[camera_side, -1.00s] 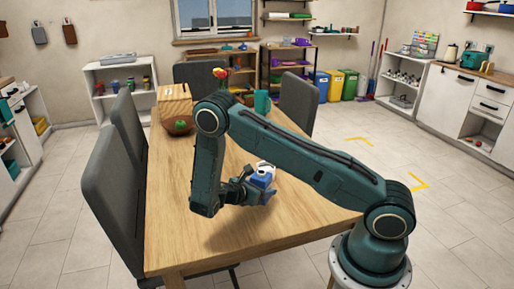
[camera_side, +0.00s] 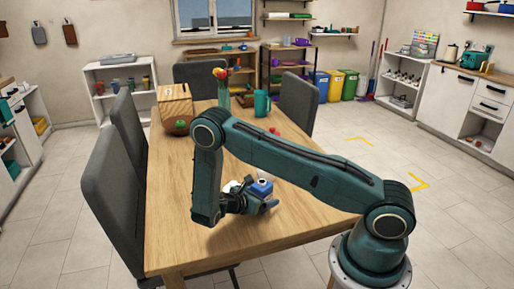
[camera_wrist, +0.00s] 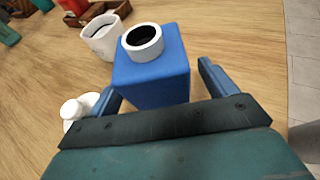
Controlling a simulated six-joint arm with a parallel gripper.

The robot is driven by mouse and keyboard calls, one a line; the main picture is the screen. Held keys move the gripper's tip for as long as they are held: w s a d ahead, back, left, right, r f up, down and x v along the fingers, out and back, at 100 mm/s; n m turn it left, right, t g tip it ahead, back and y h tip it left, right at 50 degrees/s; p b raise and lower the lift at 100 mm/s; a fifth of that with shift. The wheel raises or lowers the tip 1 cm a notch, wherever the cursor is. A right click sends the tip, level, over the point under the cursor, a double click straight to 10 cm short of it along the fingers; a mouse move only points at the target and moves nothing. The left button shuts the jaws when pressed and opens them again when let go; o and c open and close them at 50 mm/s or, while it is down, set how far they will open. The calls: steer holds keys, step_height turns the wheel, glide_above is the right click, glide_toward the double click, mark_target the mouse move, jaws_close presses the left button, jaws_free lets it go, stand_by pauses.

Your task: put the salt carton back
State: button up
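The salt carton (camera_wrist: 150,80) is a blue box with a white ring-shaped spout on top. In the wrist view it stands upright between the fingers of my gripper (camera_wrist: 161,76). The left finger is close against its side and a gap shows at the right finger, so my gripper looks open around it. In the side view the carton (camera_side: 263,189) is low over the near part of the table, beside my gripper (camera_side: 258,203). The carton's base is partly hidden, so contact with the table is unclear.
In the wrist view a white cup (camera_wrist: 103,40) stands just behind the carton, and a small white object (camera_wrist: 78,110) lies by the left finger.

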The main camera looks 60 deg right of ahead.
stand_by(0.3)
steer(key=v, duration=1.2)
steer(key=shift+r, duration=0.15)
stand_by(0.4)
steer(key=s+a+r+m+t+y, duration=0.15)
steer(key=r+m+y, duration=0.3)
steer(key=r, duration=0.45)
steer(key=s+a+r+m+t+y, duration=0.1)
steer(key=s+r+m+t+y, duration=0.25)
steer(key=r, duration=0.65)
steer(key=s+a+r+m+t+y, duration=0.2)
steer(key=s+a+r+m, duration=0.1)
steer(key=s, duration=0.4)
steer(key=s+a+r+m+t+y, duration=0.2)
steer(key=s+a+r+m+y, duration=0.1)
steer(key=s+r, duration=0.3)
steer(key=s, duration=0.2)
steer(key=shift+s+r+m, duration=0.2)
steer(key=shift+s+m, duration=0.05)
steer(key=shift+m, duration=0.15)
